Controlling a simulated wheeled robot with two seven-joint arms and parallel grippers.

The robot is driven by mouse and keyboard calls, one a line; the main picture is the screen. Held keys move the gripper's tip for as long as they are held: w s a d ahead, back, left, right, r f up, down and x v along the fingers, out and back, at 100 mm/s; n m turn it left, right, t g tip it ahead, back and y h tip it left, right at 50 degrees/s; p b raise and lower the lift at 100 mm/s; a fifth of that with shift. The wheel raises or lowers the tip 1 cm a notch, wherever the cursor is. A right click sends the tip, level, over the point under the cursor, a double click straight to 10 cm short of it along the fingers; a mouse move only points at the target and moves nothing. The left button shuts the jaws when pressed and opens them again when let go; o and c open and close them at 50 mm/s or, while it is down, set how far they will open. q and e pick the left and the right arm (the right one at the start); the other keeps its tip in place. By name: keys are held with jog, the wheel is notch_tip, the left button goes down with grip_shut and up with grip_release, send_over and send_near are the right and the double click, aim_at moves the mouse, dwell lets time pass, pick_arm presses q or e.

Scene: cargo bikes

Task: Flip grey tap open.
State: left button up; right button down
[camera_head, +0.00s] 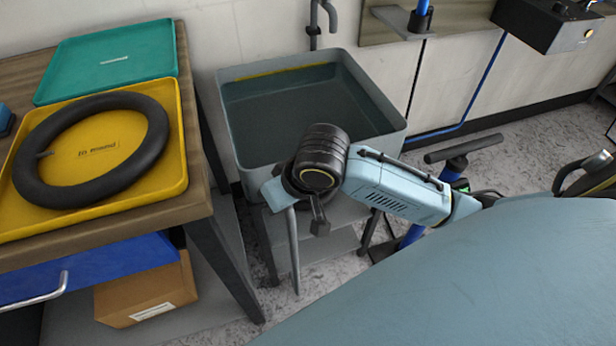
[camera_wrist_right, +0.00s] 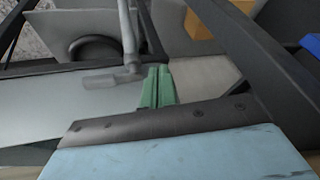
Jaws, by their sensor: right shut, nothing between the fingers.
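In the right wrist view a grey pipe with a short crosspiece, which looks like the grey tap (camera_wrist_right: 112,77), stands in front of a pale flat surface. The green fingers of my right gripper (camera_wrist_right: 159,72) are shut and empty. In the picture they lie just right of the crosspiece; I cannot tell whether they touch. In the head view my right arm reaches to the near side of the grey basin (camera_head: 365,82), and its wrist hides the fingers and the crosspiece. A dark grey curved pipe (camera_head: 314,25) rises behind the basin. My left gripper is out of view.
A wooden bench (camera_head: 199,165) stands left of the basin, with a yellow tray (camera_head: 178,150) holding a black inner tube (camera_head: 150,105), and a green tray (camera_head: 110,60). A cardboard box (camera_head: 150,290) sits below.

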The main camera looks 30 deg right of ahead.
pick_arm(q)
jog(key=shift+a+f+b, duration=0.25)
jog(key=shift+b, duration=0.6)
pick_arm(e)
jog(key=d+r+m+g+h, duration=0.1)
jog(key=d+r+m+h, duration=0.2)
jog(key=d+r, duration=0.4)
jog(key=shift+w+d+r+m, duration=0.25)
jog(key=shift+w+d+m, duration=0.15)
jog(key=shift+d, duration=0.15)
